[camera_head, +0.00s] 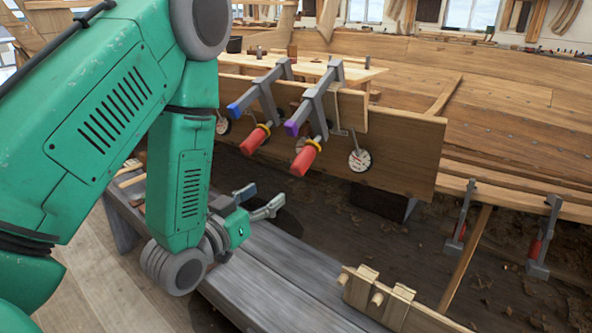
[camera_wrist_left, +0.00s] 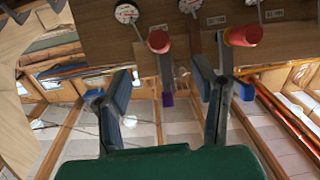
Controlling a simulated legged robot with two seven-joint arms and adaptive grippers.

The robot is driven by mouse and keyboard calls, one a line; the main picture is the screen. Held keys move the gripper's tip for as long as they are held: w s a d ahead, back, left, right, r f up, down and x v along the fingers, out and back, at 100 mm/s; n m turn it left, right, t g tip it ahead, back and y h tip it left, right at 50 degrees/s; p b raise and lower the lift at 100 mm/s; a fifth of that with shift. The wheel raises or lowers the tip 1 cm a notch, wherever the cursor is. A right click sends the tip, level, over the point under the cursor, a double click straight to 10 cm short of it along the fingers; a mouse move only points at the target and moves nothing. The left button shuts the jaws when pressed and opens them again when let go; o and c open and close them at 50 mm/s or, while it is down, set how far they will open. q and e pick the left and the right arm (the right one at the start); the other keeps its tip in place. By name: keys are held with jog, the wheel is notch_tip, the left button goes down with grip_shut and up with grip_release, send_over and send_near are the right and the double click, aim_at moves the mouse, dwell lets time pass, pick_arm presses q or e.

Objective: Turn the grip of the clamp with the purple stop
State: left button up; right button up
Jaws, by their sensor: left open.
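The clamp with the purple stop (camera_head: 292,128) sits on the upright plank, its red grip (camera_head: 305,158) hanging down toward me. In the left wrist view that red grip (camera_wrist_left: 158,42) is ahead, above the gap between the fingers, with the purple stop (camera_wrist_left: 168,98) below it. My left gripper (camera_head: 262,200) is open and empty, below and to the left of this grip, apart from it. The similar clamp with the blue stop (camera_head: 235,108) is just left, with its own red grip (camera_head: 255,138). My right gripper is not in view.
A round dial (camera_head: 360,160) hangs on the plank right of the purple-stop clamp. A grey bench (camera_head: 275,275) lies below my gripper. Wooden pieces (camera_head: 378,296) stand at its near right end. More clamps (camera_head: 541,240) hold the hull's edge at far right.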

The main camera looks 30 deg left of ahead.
aim_at(297, 174)
pick_arm(q)
jog(key=w, duration=0.3)
jog(key=w+b, duration=0.1)
jog(key=w, duration=0.3)
jog(key=w+a+b, duration=0.1)
jog(key=w, duration=0.3)
jog(key=shift+f, duration=0.15)
jog(key=shift+w+d+r, duration=0.2)
jog(key=shift+w+d, duration=0.45)
jog(key=shift+w, duration=0.25)
jog(key=shift+d+r, duration=0.15)
jog(key=shift+d, duration=0.3)
jog(key=shift+a+f, duration=0.2)
jog(key=shift+a, duration=0.4)
jog(key=c, duration=1.1)
jog(key=shift+a, duration=0.2)
jog(key=shift+d+y, duration=0.3)
jog(key=shift+d, duration=0.1)
jog(key=shift+s+a+f+m+y, duration=0.1)
jog(key=shift+a+m+y, duration=0.05)
jog(key=shift+m+y, duration=1.55)
jog(key=shift+y, duration=0.2)
jog(key=shift+m+y, duration=0.5)
jog(key=shift+y, duration=0.2)
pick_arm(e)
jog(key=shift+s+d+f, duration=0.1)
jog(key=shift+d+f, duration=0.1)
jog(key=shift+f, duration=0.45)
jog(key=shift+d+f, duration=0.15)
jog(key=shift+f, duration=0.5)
